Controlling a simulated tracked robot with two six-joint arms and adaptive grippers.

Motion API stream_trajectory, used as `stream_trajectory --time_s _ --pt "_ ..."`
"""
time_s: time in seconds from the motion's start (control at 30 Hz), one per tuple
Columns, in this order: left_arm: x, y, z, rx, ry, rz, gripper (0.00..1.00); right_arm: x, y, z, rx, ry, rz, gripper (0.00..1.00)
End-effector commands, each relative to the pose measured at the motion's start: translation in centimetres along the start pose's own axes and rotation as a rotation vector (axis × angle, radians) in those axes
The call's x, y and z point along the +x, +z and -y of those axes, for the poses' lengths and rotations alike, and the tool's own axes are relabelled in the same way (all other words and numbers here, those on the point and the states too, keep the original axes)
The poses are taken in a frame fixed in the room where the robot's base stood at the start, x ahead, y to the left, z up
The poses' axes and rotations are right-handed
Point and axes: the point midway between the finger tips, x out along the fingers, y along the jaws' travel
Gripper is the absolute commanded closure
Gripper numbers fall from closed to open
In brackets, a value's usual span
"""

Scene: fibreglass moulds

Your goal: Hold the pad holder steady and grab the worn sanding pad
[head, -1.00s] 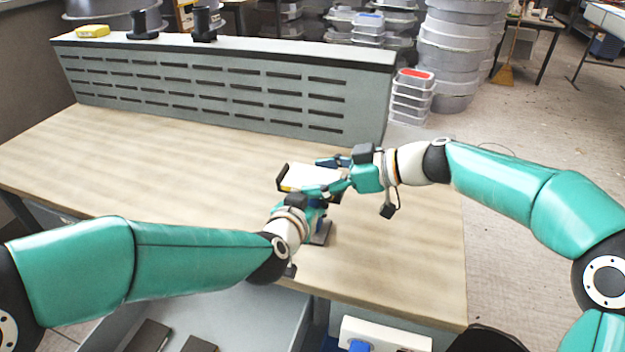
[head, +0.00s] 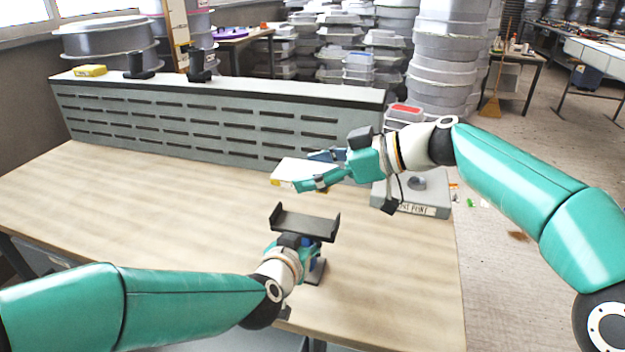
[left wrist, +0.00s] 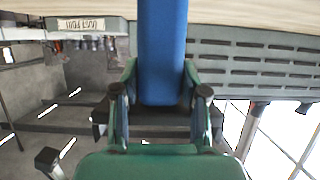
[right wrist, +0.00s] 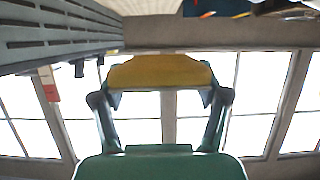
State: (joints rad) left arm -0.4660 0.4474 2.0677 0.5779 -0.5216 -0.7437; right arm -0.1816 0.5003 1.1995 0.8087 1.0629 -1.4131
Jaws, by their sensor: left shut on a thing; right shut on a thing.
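The pad holder (head: 304,224) is a dark tray with raised ends on a blue post (left wrist: 162,50), standing on the bench; its tray is empty. My left gripper (head: 296,246) is shut on the blue post just below the tray. The worn sanding pad (head: 300,171) is a pale block with a yellow side, and its yellow face shows in the right wrist view (right wrist: 160,71). My right gripper (head: 319,171) is shut on the pad and holds it in the air above and behind the holder, apart from it. The gripper partly hides the pad.
A grey box (head: 385,196) with a label ending in "POINT" sits at the bench's right edge, behind my right gripper. A slotted grey panel (head: 220,118) runs along the back. A yellow block (head: 91,70) stands on its top. The bench's left side (head: 130,205) is clear.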

Motion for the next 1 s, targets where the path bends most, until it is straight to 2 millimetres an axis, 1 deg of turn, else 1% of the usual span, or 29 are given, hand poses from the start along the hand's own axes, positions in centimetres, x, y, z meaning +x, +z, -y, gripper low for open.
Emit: stream_trajectory --time_s 0.1,0.13,0.3,0.6,0.73,0.87,1.0 --pt "0.0 -0.1 0.0 0.0 0.0 -0.002 1.0 0.0 0.0 0.0 0.0 -0.001 0.0 0.49" --pt "0.0 -0.1 0.0 0.0 0.0 -0.002 0.55 0.0 0.0 0.0 0.0 -0.001 0.0 0.49" --pt "0.0 -0.1 0.0 0.0 0.0 -0.001 0.28 0.0 0.0 0.0 0.0 -0.001 0.0 0.49" --pt "0.0 0.0 0.0 0.0 0.0 -0.001 0.28 0.0 0.1 0.0 0.0 -0.001 0.0 0.49" --pt "-0.6 -0.1 0.0 0.0 0.0 -0.002 0.28 0.0 0.0 0.0 -0.001 -0.001 0.0 0.49" --pt "-2.2 -0.2 0.0 0.001 0.001 -0.004 0.28 0.0 0.0 0.0 -0.001 -0.001 0.0 0.49" --pt "-4.9 -0.2 0.0 0.0 0.001 -0.005 0.28 0.0 0.1 0.0 -0.001 -0.001 0.0 0.49"
